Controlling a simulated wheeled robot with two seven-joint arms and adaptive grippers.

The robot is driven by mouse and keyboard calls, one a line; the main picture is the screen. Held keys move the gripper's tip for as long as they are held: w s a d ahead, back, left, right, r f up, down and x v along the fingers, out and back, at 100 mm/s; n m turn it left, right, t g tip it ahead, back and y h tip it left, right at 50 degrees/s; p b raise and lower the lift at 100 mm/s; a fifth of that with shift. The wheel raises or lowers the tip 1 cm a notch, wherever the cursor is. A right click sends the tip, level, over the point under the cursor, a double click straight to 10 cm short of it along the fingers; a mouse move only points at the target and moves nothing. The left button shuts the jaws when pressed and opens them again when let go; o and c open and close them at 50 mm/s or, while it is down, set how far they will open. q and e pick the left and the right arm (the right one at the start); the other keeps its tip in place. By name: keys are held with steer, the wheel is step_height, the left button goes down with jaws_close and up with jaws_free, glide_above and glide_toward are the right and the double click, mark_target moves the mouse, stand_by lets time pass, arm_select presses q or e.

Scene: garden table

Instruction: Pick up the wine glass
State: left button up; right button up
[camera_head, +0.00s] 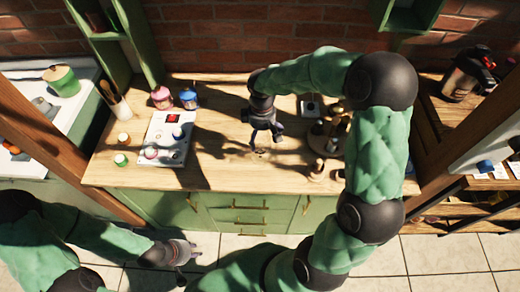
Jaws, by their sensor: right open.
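I cannot clearly make out a wine glass in the head view. Only a small dark mark shows on the wooden counter just below my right gripper (261,139), and I cannot tell whether it is part of a glass or a shadow. My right gripper is open and points down over the middle of the counter. Nothing is visibly held in it. My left gripper (190,254) is low in front of the green cabinet, away from the counter top; its jaws are too small to read.
A round wooden stand (325,139) with several items is close right of my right gripper.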

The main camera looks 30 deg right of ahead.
steer(key=f, duration=0.2)
steer(key=f+b, duration=0.1)
steer(key=f, duration=0.2)
steer(key=shift+w+a+f, duration=0.1)
steer(key=shift+w, duration=0.1)
steer(key=c, duration=1.3)
